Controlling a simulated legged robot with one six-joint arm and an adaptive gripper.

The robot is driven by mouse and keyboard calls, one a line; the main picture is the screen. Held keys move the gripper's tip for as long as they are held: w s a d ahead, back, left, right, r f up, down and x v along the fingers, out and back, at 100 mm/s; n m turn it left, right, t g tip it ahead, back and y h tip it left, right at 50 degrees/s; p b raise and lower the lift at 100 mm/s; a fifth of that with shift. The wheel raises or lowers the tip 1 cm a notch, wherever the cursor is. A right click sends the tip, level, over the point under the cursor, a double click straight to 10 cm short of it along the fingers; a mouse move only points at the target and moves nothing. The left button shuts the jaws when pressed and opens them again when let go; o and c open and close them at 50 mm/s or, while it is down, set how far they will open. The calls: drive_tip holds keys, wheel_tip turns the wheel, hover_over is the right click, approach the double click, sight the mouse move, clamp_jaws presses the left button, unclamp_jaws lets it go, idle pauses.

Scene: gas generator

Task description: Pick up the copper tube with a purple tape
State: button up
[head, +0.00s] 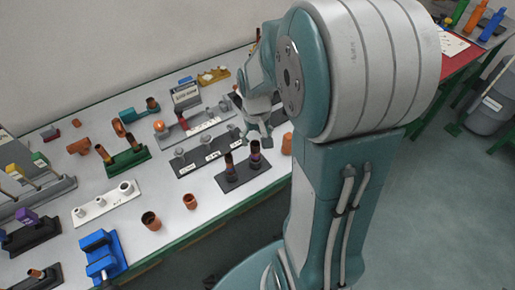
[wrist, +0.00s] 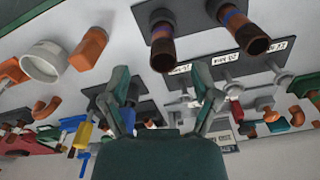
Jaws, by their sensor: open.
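Two copper tubes stand upright on a dark grey stand (head: 243,178) near the table's front edge. The right tube (head: 254,163) has a purple band near its top; the left tube (head: 229,168) looks plain brown there. My gripper (head: 258,138) is open and empty, beyond the stand, beside the tubes and touching neither. In the wrist view my gripper (wrist: 163,88) has its fingers apart, pointing towards the tubes.
A labelled grey rack (head: 208,155) lies behind the stand. A green block (head: 127,162), a white plate with fittings (head: 105,203) and a blue vice (head: 101,255) stand to the left. An orange cylinder (head: 287,143) is close right of the stand.

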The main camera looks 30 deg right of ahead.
sight(256, 153)
drive_tip(key=shift+a+f, duration=0.2)
drive_tip(key=shift+f, duration=0.4)
drive_tip(key=shift+a+f, duration=0.2)
drive_tip(key=shift+f, duration=0.4)
drive_tip(key=f, duration=0.1)
drive_tip(key=d+f, duration=0.1)
drive_tip(key=f, duration=0.3)
drive_tip(key=shift+w+d, duration=0.25)
drive_tip(key=shift+w, duration=0.05)
drive_tip(key=shift+a+f, duration=0.25)
drive_tip(key=shift+a, duration=0.45)
drive_tip(key=c, duration=0.7)
drive_tip(key=shift+d, duration=0.25)
clamp_jaws()
drive_tip(key=shift+d, duration=0.1)
